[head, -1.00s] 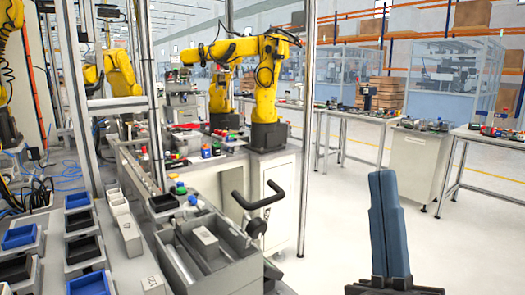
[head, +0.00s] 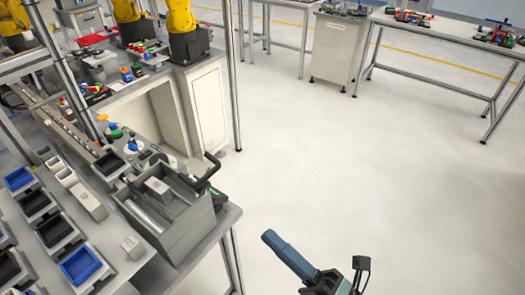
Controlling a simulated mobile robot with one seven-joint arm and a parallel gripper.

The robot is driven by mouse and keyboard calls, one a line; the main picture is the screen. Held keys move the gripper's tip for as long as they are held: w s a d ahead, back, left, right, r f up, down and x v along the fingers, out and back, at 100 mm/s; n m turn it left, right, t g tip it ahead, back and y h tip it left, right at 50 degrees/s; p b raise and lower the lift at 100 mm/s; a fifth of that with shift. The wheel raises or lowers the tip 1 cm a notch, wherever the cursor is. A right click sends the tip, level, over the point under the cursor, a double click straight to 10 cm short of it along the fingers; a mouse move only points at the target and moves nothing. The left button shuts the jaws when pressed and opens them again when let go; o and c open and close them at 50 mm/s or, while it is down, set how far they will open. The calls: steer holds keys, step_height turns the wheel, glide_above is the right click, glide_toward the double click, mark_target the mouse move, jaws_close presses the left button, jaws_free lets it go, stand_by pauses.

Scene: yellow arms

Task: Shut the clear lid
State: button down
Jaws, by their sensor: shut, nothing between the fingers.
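My gripper (head: 268,237) shows at the bottom middle of the head view, its blue-grey fingers together and empty, pointing up and left. It is over the open floor, to the right of the bench and apart from it. A grey open-topped box (head: 180,233) stands at the bench's right end, with grey parts inside. A black handle (head: 208,170) rises at the box's back right side. I cannot make out a clear lid; any see-through panel at the handle is too faint to tell.
Blue and black bins (head: 82,265) stand on the bench left of the box. A grey cabinet (head: 205,105) carrying yellow robot arms (head: 182,18) is behind. A metal post (head: 233,75) stands beside it. The floor (head: 330,170) to the right is clear.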

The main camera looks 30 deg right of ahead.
steer(key=p, duration=0.4)
glide_toward(195, 159)
steer(key=shift+w+a+r, duration=0.4)
steer(key=shift+w+a, duration=0.1)
steer(key=shift+w, duration=0.25)
steer(key=shift+w+a+r, duration=0.1)
steer(key=shift+w+a, duration=0.05)
steer(key=shift+w, duration=0.3)
steer(key=w+r+g+p, duration=0.1)
steer(key=p, duration=0.2)
steer(key=w+a+r+g+p, duration=0.1)
steer(key=w+p, duration=0.1)
steer(key=p, duration=0.2)
steer(key=w+a+r+g+h+p, duration=0.1)
steer(key=w+r+g+p, duration=0.1)
steer(key=p, duration=0.2)
steer(key=shift+w, duration=0.1)
steer(key=f+p+x, duration=0.1)
steer(key=f+x, duration=0.1)
steer(key=x, duration=1)
steer(key=shift+w+a+f+g+h+b, duration=0.25)
steer(key=shift+w+a+f+g+b, duration=0.4)
steer(key=shift+w+f, duration=0.85)
steer(key=shift+w+a+f+g+h+b, duration=0.2)
steer(key=shift+w+a+f+g+b, duration=0.2)
steer(key=shift+w+f+b, duration=0.75)
steer(key=shift+w+a+f+g+h+b, duration=0.25)
steer(key=shift+w+a+f+g+b, duration=0.25)
steer(key=shift+w+f, duration=1.25)
